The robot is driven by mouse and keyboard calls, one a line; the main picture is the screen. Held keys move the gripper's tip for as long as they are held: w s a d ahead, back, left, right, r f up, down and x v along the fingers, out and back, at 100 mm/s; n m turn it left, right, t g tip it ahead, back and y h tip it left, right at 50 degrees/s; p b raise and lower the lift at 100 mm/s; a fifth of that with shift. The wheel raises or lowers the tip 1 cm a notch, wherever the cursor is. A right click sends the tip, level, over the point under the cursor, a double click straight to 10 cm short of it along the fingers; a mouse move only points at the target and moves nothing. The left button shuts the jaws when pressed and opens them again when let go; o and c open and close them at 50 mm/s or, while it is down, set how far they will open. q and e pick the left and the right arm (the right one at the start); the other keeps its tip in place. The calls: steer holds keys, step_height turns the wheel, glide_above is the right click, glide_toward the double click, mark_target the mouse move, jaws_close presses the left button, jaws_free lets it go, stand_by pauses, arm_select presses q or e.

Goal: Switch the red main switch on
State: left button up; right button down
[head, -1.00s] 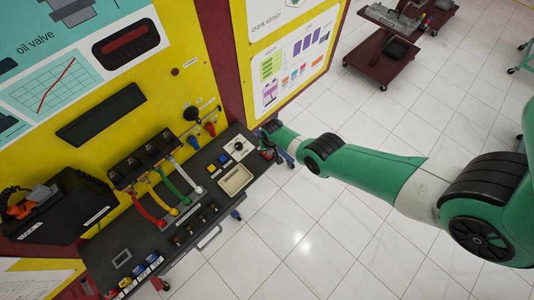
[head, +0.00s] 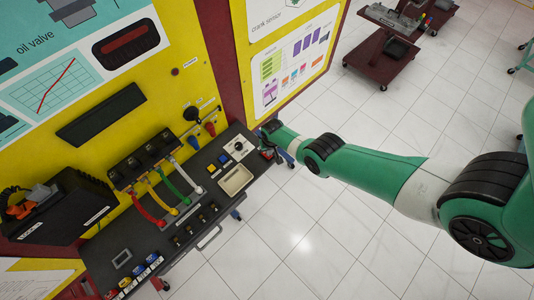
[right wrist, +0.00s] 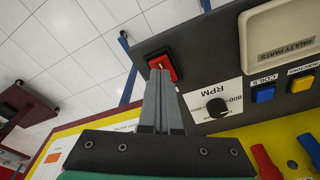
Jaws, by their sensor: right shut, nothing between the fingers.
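The red main switch (right wrist: 163,66) is a red rocker in a black frame near the corner of the dark panel in the right wrist view. My right gripper (right wrist: 160,75) is shut and empty, its fingertips over the switch's lower middle, touching or nearly touching it. The fingers hide part of the rocker, so I cannot tell its position. In the head view my right gripper (head: 270,154) is small at the right end of the dark console (head: 150,243), and the switch is hard to make out there. My left gripper is not in view.
Beside the switch are the RPM knob (right wrist: 217,107), a blue button (right wrist: 263,94), a yellow button (right wrist: 301,83) and the faulty parts tray (head: 236,180). Coloured levers (head: 165,195) stand further left. The yellow board (head: 190,88) rises behind. Tiled floor (head: 330,225) is open at right.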

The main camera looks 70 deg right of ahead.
steer(key=shift+f+b, duration=0.9)
stand_by(0.6)
steer(key=shift+r, duration=0.1)
step_height(320, 180, up, 7)
steer(key=p, duration=0.7)
stand_by(0.4)
